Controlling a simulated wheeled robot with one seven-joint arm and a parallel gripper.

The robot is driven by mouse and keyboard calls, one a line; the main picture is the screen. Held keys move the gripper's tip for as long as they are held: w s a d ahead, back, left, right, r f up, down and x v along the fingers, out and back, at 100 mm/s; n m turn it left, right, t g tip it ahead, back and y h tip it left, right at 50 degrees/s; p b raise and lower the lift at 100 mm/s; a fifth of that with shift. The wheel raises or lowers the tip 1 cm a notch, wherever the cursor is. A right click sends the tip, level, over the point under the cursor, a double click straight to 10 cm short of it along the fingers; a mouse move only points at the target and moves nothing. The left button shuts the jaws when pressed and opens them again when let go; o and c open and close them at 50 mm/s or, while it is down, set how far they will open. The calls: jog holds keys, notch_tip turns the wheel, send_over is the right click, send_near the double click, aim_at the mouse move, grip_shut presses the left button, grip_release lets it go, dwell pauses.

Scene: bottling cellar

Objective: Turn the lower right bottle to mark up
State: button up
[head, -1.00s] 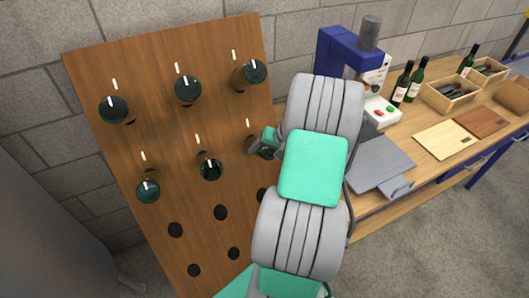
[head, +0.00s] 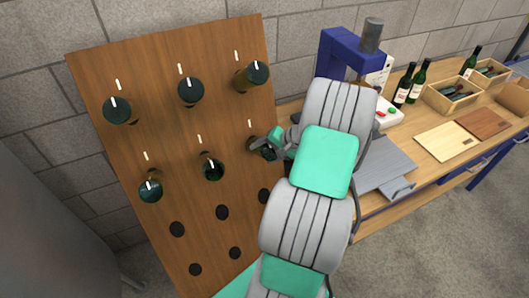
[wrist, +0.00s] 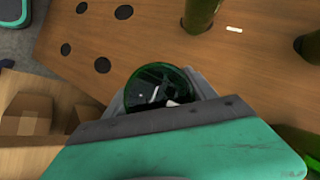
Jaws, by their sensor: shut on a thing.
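The lower right bottle (head: 268,151) sticks out of the wooden rack board, at the right end of the second row. In the wrist view its round dark green base (wrist: 150,80) shows between my fingers, partly hidden by the gripper body. Pale streaks show on the base; I cannot tell surely which is its mark or where it points. My gripper (head: 266,146) is shut around this bottle's end. A white tick (head: 250,124) is on the board above the bottle.
The rack board (head: 150,75) holds other bottles, including the lower middle bottle (head: 213,167) close by on the left and the upper right bottle (head: 256,74) above. Empty holes (head: 222,212) lie below. A workbench with a blue press (head: 345,52) stands on the right.

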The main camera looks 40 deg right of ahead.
jog(key=o, duration=1.4)
jog(key=shift+c, duration=0.2)
jog(key=b+v, duration=0.1)
jog(key=v, duration=0.6)
jog(key=shift+s+r, duration=0.25)
jog(key=shift+r, duration=0.05)
